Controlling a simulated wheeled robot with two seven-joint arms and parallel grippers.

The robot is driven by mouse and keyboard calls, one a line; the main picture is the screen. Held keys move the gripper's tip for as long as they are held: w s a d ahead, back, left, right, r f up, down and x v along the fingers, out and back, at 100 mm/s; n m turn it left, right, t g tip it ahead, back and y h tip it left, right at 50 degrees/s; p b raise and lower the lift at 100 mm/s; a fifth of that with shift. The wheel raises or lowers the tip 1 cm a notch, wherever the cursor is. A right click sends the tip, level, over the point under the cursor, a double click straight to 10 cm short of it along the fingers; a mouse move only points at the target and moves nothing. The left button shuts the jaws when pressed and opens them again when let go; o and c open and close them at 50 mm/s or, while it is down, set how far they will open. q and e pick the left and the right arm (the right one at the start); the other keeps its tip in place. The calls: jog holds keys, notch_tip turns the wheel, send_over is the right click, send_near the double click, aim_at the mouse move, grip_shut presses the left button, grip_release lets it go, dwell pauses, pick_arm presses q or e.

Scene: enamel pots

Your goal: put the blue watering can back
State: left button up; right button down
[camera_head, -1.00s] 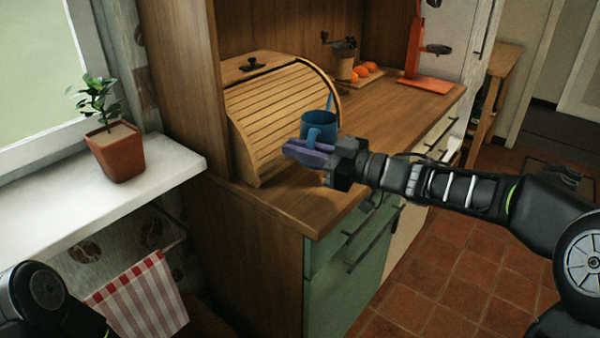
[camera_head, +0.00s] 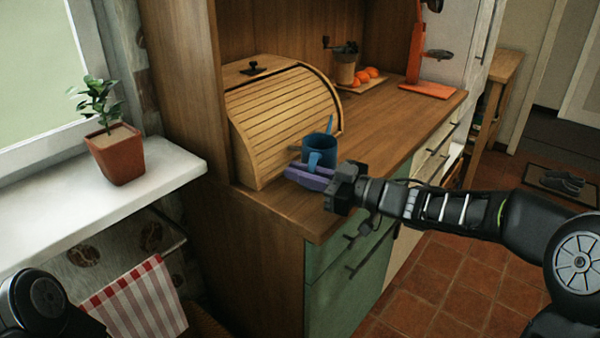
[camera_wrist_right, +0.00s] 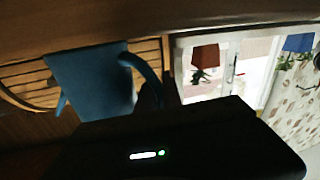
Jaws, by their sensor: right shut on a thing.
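The blue watering can (camera_head: 320,147) is upright in front of the slatted wooden bread box, with its thin spout rising behind it. My right gripper (camera_head: 311,176), with purple fingers, is shut on the can's handle, on the near side. I cannot tell whether the can's base touches the counter (camera_head: 300,212). My left gripper is out of view; only a part of my left arm shows at the lower left.
The bread box (camera_head: 283,115) stands close behind the can. A coffee grinder (camera_head: 345,68), oranges (camera_head: 368,73) and an orange-red stand (camera_head: 428,89) are farther back. A potted plant (camera_head: 117,155) stands on the white sill (camera_head: 165,178). The counter right of the can looks clear.

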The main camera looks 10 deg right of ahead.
jog(key=shift+f, duration=0.1)
jog(key=c, duration=1.5)
grip_release()
jog(key=shift+r, duration=0.25)
jog(key=p+v, duration=0.1)
jog(key=v, duration=1.1)
jog(key=shift+f, duration=0.1)
